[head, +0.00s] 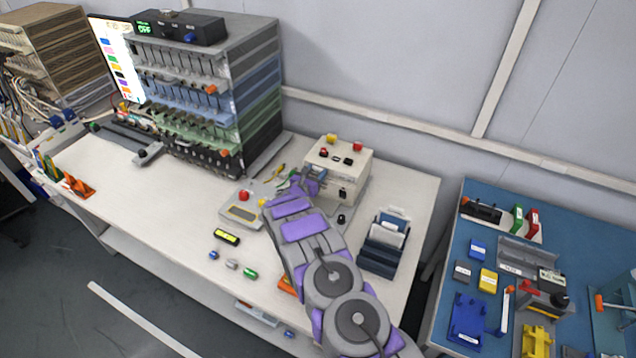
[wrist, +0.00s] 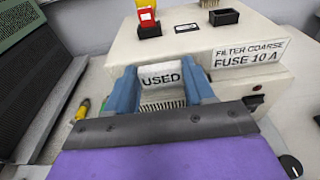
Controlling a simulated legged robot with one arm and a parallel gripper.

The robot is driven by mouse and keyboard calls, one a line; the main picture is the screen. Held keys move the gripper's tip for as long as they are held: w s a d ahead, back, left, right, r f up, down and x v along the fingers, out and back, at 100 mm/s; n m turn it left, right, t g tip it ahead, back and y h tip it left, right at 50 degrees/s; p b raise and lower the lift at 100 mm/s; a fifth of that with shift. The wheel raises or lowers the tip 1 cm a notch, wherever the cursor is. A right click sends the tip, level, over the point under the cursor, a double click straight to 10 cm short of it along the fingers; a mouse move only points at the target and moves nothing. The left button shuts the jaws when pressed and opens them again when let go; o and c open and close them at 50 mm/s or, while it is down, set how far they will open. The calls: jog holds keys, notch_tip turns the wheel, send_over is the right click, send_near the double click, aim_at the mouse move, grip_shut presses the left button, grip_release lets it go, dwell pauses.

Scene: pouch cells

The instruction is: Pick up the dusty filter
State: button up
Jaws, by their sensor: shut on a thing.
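My gripper (wrist: 162,92) shows in the wrist view with a blue finger on each side of a pale ribbed filter (wrist: 163,76) labelled "USED". It is shut on this filter. The filter is at the front face of a beige box (wrist: 225,47) labelled "FILTER COARSE FUSE 10 A". I cannot tell how deep the filter sits in the box. In the head view my purple arm reaches to the left side of the beige box (head: 350,191), and my gripper (head: 311,183) is there. The filter is too small to make out in the head view.
A dark rack with pale sheets (head: 386,242) stands right of my arm. A grey device with a red button (head: 242,208) is to the left. Small parts, including a green one (head: 250,273), lie near the front edge. A tiered rack (head: 205,95) stands at the back left.

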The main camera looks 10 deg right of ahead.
jog(key=c, duration=0.6)
jog(key=shift+r, duration=0.1)
